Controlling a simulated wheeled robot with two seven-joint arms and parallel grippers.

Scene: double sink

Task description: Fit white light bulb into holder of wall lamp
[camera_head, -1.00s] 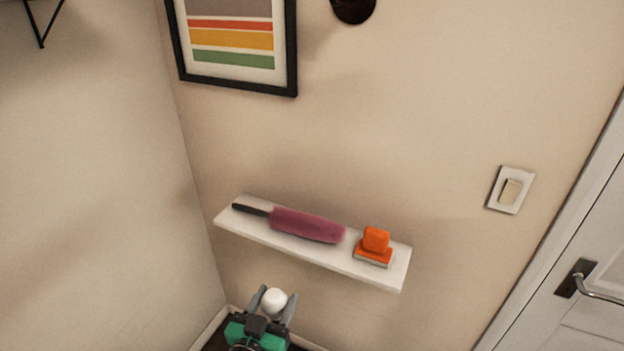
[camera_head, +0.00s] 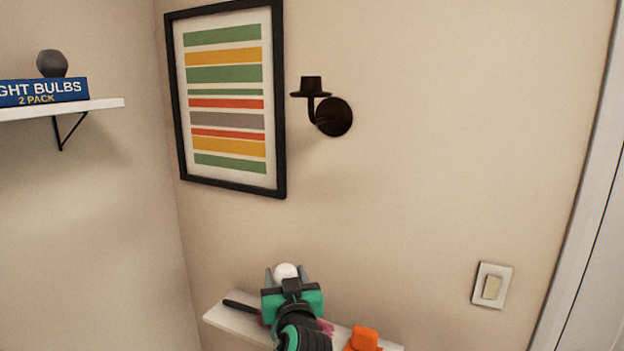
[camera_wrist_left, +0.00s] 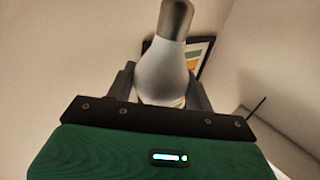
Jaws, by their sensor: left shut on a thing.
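My left gripper (camera_head: 286,275) is shut on the white light bulb (camera_head: 286,271), in front of the low wall shelf in the head view. In the left wrist view the bulb (camera_wrist_left: 165,65) stands between the fingers with its metal screw base (camera_wrist_left: 175,18) pointing up and away from the gripper. The dark wall lamp (camera_head: 333,117) is on the wall above and to the right of the gripper. Its upright holder (camera_head: 311,86) holds no bulb. The bulb and the holder are well apart. My right gripper is in neither current view.
A white shelf (camera_head: 228,318) below holds a dark-handled duster (camera_head: 240,306), partly hidden by my arm, and an orange object (camera_head: 365,338). A striped framed picture (camera_head: 225,100) hangs left of the lamp. A left shelf (camera_head: 105,104) holds a blue bulb box (camera_head: 45,91). The wall below the lamp is clear.

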